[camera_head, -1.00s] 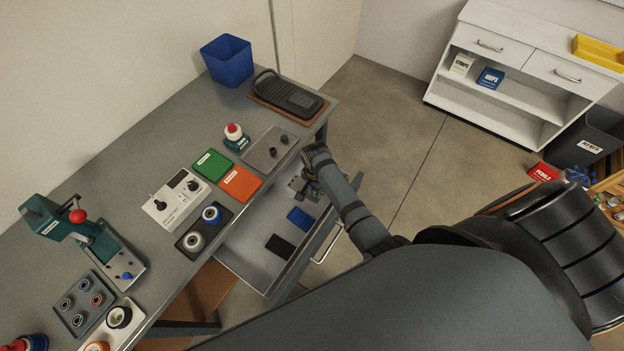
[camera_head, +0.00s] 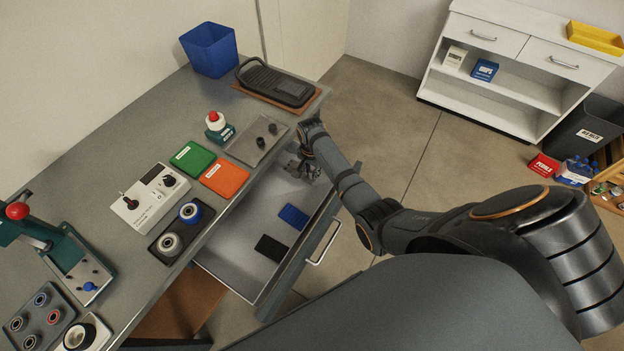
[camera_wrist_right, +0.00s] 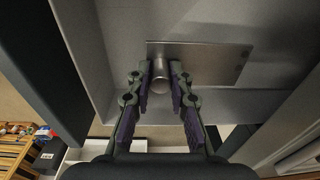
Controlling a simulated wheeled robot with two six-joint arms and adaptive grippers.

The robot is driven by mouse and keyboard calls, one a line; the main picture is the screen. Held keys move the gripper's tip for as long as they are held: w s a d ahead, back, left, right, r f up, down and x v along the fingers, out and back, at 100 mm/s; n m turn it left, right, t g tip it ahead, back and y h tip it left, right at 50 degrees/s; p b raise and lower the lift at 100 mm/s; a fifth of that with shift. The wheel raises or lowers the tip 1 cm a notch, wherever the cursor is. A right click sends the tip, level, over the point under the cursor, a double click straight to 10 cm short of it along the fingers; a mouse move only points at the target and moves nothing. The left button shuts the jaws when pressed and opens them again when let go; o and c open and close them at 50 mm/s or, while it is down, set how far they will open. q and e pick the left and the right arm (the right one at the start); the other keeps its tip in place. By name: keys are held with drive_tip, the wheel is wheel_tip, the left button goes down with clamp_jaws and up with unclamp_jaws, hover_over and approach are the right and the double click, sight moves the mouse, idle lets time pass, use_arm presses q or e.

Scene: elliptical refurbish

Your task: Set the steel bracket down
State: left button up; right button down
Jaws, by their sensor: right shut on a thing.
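The steel bracket shows in the right wrist view as a flat grey plate (camera_wrist_right: 215,62) with a round steel stub between my fingers. My right gripper (camera_wrist_right: 160,84) is shut on this stub. In the head view my right gripper (camera_head: 304,171) is at the far end of the open drawer (camera_head: 230,240), and the bracket is mostly hidden by it. I cannot tell whether the plate touches the drawer floor. My left gripper is not in view.
A blue pad (camera_head: 293,216) and a black pad (camera_head: 272,248) lie in the drawer; its floor nearer the left is bare. The bench above holds a plate with black knobs (camera_head: 258,141), an orange pad (camera_head: 225,178) and a green pad (camera_head: 193,158). A blue bin (camera_head: 210,50) stands behind.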

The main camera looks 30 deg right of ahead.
wheel_tip(320, 180, down, 3)
drive_tip(key=shift+r+b, duration=0.1)
drive_tip(key=shift+b, duration=0.6)
drive_tip(key=shift+r, duration=0.2)
drive_tip(key=c, duration=1.7)
unclamp_jaws()
drive_tip(key=shift+f, duration=0.2)
drive_tip(key=o, duration=0.5)
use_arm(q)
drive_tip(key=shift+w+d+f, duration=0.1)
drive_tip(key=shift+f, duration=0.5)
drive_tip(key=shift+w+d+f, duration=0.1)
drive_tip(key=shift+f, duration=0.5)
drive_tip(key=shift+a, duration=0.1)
use_arm(e)
drive_tip(key=shift+r+p, duration=0.25)
drive_tip(key=shift+p, duration=0.05)
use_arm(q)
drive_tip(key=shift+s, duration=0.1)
use_arm(e)
drive_tip(key=r, duration=1.2)
drive_tip(key=shift+s+a, duration=0.2)
drive_tip(key=shift+s, duration=0.15)
drive_tip(key=shift+f, duration=0.15)
